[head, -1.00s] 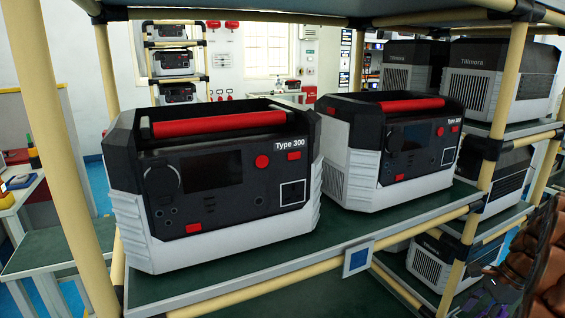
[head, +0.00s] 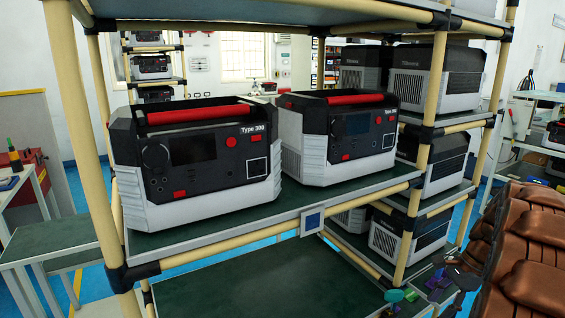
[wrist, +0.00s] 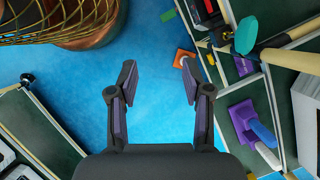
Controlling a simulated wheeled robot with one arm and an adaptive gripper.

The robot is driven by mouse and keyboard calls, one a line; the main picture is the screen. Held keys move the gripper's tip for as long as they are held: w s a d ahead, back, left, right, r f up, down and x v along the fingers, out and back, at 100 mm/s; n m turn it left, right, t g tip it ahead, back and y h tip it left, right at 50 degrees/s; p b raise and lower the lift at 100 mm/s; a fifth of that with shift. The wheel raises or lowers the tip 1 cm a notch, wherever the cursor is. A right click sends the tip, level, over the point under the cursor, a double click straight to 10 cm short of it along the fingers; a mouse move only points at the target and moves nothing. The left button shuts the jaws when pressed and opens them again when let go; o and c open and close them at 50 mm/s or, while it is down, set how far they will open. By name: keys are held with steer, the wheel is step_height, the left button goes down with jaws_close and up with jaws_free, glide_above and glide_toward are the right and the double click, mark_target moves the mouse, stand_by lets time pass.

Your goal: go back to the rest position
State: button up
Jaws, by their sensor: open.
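My gripper (wrist: 158,80) shows in the wrist view with its two dark fingers spread apart. Nothing is between the fingertips, and blue floor (wrist: 155,110) lies beyond them.
A pipe-frame rack (head: 112,225) carries two Type 300 power units (head: 200,165) (head: 340,140) on its green shelf. Grey Tillmora units (head: 430,75) stand on racks to the right. In the wrist view, shelf edges (wrist: 45,135) flank the gripper, with a purple object (wrist: 240,120) at right.

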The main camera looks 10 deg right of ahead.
steer(key=s+a+r+n+g+h+p, duration=0.1)
steer(key=a+r+n+p, duration=0.2)
steer(key=a, duration=0.4)
steer(key=s+a+r+n, duration=0.2)
steer(key=a+r+n, duration=0.1)
steer(key=a+r, duration=0.3)
steer(key=s+a+r+n+g+h+p, duration=0.1)
steer(key=a+r+n+p, duration=0.15)
steer(key=a, duration=0.55)
steer(key=s+a+r+n+h+p, duration=0.1)
steer(key=s+a+r+n+p, duration=0.1)
steer(key=s+a+n, duration=0.3)
steer(key=s+a+r+n+h+p, duration=0.1)
steer(key=s+a+n, duration=0.4)
steer(key=s, duration=0.8)
steer(key=a+r+p, duration=0.1)
steer(key=a+r, duration=0.1)
steer(key=a, duration=0.1)
steer(key=shift+s+a+r+n+g+p, duration=0.2)
steer(key=shift+r+n+g+p, duration=0.1)
steer(key=shift+n, duration=0.05)
steer(key=shift+s+f+n, duration=0.1)
steer(key=shift+s+n, duration=0.2)
steer(key=shift+s, duration=0.1)
steer(key=shift+c, duration=0.4)
steer(key=shift+a, duration=0.2)
